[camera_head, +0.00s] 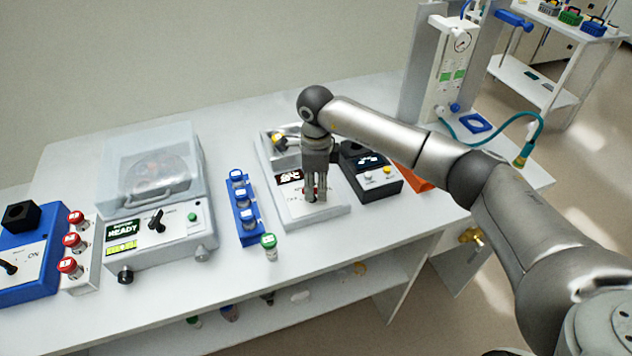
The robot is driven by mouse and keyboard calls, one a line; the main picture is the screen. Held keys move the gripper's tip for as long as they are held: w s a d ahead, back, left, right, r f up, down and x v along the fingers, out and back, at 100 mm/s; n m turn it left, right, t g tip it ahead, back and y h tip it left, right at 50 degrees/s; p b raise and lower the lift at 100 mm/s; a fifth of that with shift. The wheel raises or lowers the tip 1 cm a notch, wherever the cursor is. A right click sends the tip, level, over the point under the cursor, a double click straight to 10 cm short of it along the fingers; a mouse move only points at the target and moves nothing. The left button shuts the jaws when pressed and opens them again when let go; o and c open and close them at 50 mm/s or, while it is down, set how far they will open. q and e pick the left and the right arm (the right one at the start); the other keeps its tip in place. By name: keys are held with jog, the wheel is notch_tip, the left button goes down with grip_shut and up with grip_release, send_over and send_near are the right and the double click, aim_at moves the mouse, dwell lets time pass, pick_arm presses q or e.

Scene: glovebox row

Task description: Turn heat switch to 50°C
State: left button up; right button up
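A white, flat heating device (335,213) sits on the bench in the middle of the view, with a small dark display showing bright characters and red and dark markings on its front panel. My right gripper (316,196) points down over this panel, its fingertips close together at or just above the surface. The gripper covers the middle of the panel, so the heat switch itself is hidden. I cannot tell whether the fingers touch or hold it. My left gripper is not in view.
Left of the device stands a blue rack (244,212) of capped vials, with a green-capped vial (269,246) in front. A clear-lidded centrifuge (155,170) is further left. A black-and-white device (371,178) stands close on the right. Bare bench (330,255) lies in front.

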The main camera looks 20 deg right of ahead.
grip_shut()
dwell(0.4)
jog(key=m+b, duration=0.2)
jog(key=m, duration=0.1)
jog(key=shift+f+m, duration=0.15)
jog(key=shift+m, duration=0.15)
jog(key=m+b, duration=0.1)
jog(key=m, duration=0.2)
jog(key=shift+s+a+b, duration=0.1)
jog(key=shift+s+b, duration=0.05)
jog(key=shift+b, duration=0.25)
jog(key=shift+a+m+b, duration=0.1)
jog(key=shift+m+b, duration=0.25)
jog(key=shift+m, duration=0.55)
jog(key=shift+r+m, duration=0.2)
jog(key=shift+m, duration=0.1)
